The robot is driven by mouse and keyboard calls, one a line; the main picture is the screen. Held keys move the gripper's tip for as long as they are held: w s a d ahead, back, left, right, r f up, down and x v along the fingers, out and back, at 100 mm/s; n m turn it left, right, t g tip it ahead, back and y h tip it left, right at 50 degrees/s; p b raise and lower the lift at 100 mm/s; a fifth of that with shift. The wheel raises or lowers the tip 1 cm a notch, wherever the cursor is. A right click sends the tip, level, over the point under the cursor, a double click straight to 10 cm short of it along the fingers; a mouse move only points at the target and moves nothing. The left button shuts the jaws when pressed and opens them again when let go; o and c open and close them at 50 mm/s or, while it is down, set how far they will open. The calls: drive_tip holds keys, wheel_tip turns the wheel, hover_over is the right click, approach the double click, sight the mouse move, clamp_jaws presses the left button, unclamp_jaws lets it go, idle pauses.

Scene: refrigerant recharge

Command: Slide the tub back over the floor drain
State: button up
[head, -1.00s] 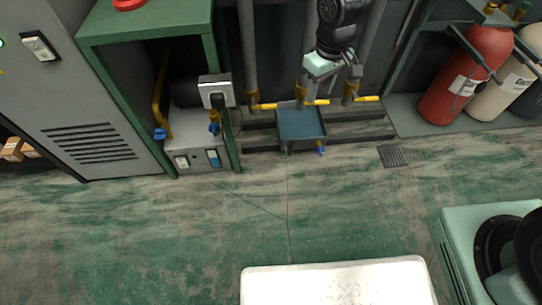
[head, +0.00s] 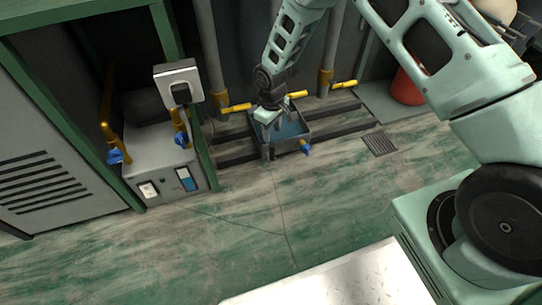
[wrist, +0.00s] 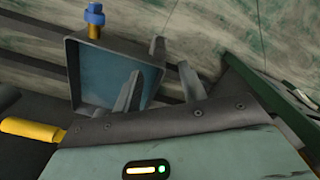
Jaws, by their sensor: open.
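The tub (head: 291,128) is a shallow square grey tray with a blue inside and a blue-handled valve (head: 305,147) at its front. It sits on the floor below the pipes, left of the floor drain (head: 380,143), a dark slotted grate. My gripper (head: 267,124) is open at the tub's left side. In the wrist view the tub (wrist: 108,78) is partly hidden by my gripper (wrist: 159,72). One finger shows over the tub's inside and the other outside its near side wall. Contact with the wall cannot be told. The drain is not seen in the wrist view.
Dark rails (head: 345,116) run along the floor by the tub. Pipes with yellow handles (head: 235,108) stand behind it. A green-framed cabinet with a grey box (head: 165,172) stands left. A red cylinder (head: 407,88) is right. The floor in front is clear.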

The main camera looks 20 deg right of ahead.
sight(272, 151)
wheel_tip(272, 151, down, 12)
drive_tip(key=b, duration=0.5)
drive_tip(key=shift+r+b, duration=0.25)
drive_tip(key=shift+b, duration=0.05)
drive_tip(key=shift+d, duration=0.1)
clamp_jaws()
